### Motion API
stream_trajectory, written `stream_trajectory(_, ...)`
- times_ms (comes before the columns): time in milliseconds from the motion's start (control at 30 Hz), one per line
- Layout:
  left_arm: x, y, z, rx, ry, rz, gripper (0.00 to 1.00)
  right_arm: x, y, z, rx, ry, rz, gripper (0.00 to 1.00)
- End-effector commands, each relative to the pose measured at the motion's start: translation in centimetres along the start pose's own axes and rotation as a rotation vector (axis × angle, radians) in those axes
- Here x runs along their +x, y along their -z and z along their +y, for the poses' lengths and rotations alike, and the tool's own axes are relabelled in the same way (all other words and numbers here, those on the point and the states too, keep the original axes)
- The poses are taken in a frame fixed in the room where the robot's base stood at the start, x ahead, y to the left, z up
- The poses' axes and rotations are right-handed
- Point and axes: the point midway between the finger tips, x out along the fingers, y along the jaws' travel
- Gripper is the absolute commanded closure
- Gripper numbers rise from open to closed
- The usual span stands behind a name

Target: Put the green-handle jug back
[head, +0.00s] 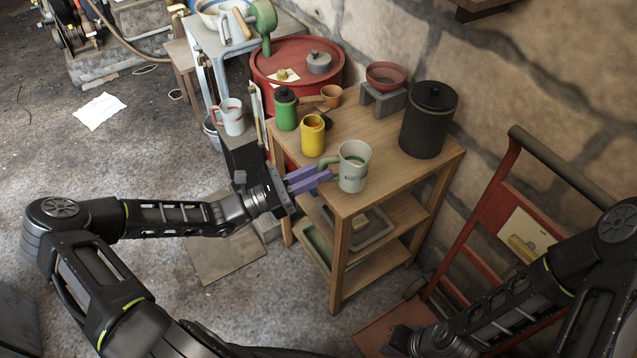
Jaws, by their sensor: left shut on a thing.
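The green-handle jug (354,167) is a pale jug with a green handle on its left side. It is upright at the front edge of the wooden shelf unit's top (385,180). My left gripper (322,177) has purple fingers and is shut on the jug's green handle. I cannot tell whether the jug's base touches the top. My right gripper (400,342) is low at the bottom of the view, away from the jug, and its fingers are not clear.
Near the jug stand a yellow container (312,136), a green bottle (285,110) and a black canister (428,120). A red bowl (386,75) sits on a grey stand behind. A red-handled jug (231,117) stands left. A red hand truck (490,215) is at right.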

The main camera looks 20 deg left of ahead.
Motion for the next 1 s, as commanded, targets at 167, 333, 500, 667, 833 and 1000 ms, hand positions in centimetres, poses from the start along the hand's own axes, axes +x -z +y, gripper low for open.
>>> stream_trajectory(167, -0.1, 0.3, 0.0, -0.001, 0.000, -0.001, 1.00, 0.0, 0.0, 0.0, 0.000, 0.000, 0.000, 1.00)
stream_trajectory(333, -0.6, 2.4, 0.0, -0.001, -0.002, -0.001, 1.00, 0.2, 0.0, 0.1, 0.000, 0.000, 0.000, 1.00)
stream_trajectory(500, -0.9, 3.7, 0.0, 0.000, 0.000, 0.000, 1.00, 0.2, 0.0, 0.1, 0.000, 0.000, 0.000, 1.00)
stream_trajectory(667, -0.9, 3.6, 0.0, 0.000, 0.000, 0.000, 1.00, 0.2, 0.0, 0.1, 0.000, 0.000, 0.000, 1.00)
stream_trajectory(833, -1.0, 4.0, 0.0, 0.000, 0.000, 0.000, 1.00, 0.5, 0.0, 0.2, 0.000, 0.000, 0.000, 1.00)
stream_trajectory(1000, -1.0, 4.0, 0.0, 0.000, 0.000, 0.000, 0.74, 0.4, 0.0, 0.2, 0.000, 0.000, 0.000, 1.00)
